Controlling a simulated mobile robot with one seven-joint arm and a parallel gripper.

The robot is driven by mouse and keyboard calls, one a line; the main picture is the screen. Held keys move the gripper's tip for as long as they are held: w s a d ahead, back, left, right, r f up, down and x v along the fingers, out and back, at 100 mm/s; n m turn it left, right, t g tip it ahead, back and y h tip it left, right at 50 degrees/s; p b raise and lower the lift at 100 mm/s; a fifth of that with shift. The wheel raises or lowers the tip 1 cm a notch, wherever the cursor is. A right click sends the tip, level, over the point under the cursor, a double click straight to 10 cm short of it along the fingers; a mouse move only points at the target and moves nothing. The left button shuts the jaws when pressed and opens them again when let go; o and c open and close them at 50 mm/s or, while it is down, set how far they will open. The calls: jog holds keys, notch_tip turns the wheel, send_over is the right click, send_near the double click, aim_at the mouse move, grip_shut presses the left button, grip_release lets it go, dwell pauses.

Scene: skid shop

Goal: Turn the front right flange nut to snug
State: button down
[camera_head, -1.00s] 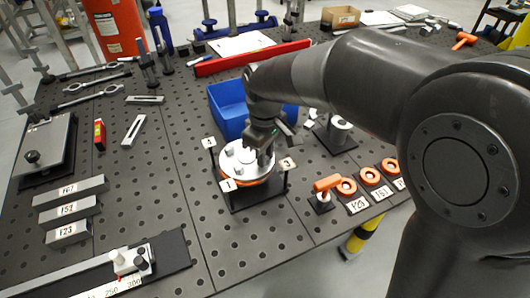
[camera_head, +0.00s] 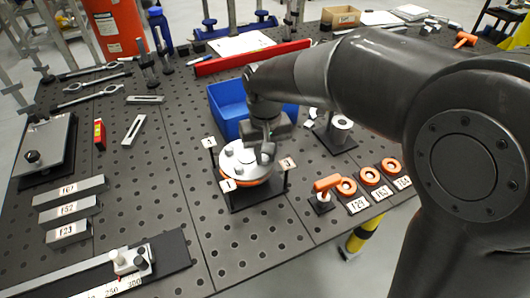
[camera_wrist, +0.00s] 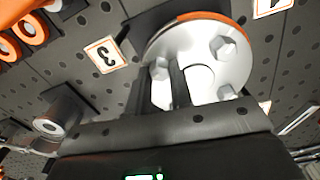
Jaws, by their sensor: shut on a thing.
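The round pale flange (camera_head: 236,173) with an orange rim sits on a dark stand on the table; it also shows in the wrist view (camera_wrist: 205,60). Several hex nuts stand on its face, two of them clear of my gripper in the wrist view. My gripper (camera_head: 266,152) points down over the flange's right side, near the tag marked 3 (camera_head: 288,163). In the wrist view its two dark fingers (camera_wrist: 158,75) are closed around the nut (camera_wrist: 160,72) on that side. The nut is partly hidden by the fingers.
A blue bin (camera_head: 228,106) stands just behind the flange. A grey cylinder on a dark stand (camera_head: 341,123) is to its right.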

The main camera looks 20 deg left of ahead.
jog(key=m, duration=0.4)
jog(key=shift+r+m, duration=0.1)
jog(key=shift+m, duration=0.2)
jog(key=m, duration=0.4)
jog(key=shift+w+m, duration=0.1)
jog(key=shift+m, duration=0.2)
jog(key=c, duration=1.3)
grip_release()
